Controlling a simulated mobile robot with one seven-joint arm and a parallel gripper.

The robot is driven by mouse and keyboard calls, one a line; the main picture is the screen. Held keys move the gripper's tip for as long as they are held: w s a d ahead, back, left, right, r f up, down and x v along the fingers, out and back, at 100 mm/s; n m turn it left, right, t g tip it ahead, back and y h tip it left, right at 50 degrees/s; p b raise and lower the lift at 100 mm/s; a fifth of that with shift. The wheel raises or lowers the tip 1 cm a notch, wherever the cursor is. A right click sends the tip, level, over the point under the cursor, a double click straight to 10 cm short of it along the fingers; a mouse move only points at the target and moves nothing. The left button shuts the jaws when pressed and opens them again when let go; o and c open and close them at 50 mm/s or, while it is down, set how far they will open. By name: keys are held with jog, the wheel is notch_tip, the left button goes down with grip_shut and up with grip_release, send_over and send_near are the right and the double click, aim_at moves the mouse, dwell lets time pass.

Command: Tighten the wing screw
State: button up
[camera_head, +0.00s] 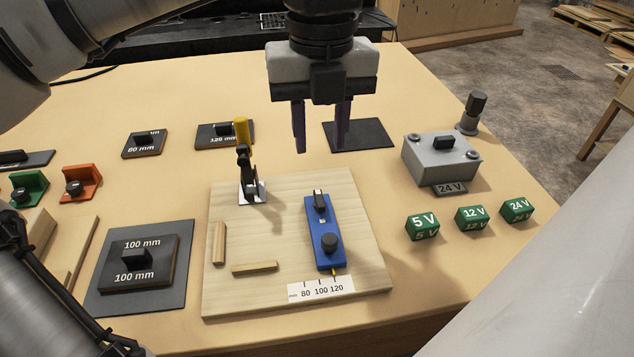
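A blue slide block (325,225) lies on a pale wooden board (285,210). A small upright black piece (320,201) stands at its far end and a round black knob (329,243) at its near end. I cannot tell for sure which is the wing screw, or how tight it is. A yellow pointer (334,273) at the block's near end is by the 120 mark of a white scale (321,288). My gripper (320,128) is open and empty, with fingers pointing down above the table, beyond the block in the picture.
A toggle clamp with yellow handle (242,132) stands left of the block. Two wooden strips (254,268) lie on the board. A grey box (440,160) and green voltage blocks (422,227) are on the right. A 100 mm plate (160,275) lies left.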

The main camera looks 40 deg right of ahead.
aim_at(319, 197)
notch_tip(319, 197, down, 10)
jog(key=shift+f+p, duration=0.1)
jog(key=shift+p, duration=0.25)
jog(key=shift+w, duration=0.1)
grip_shut()
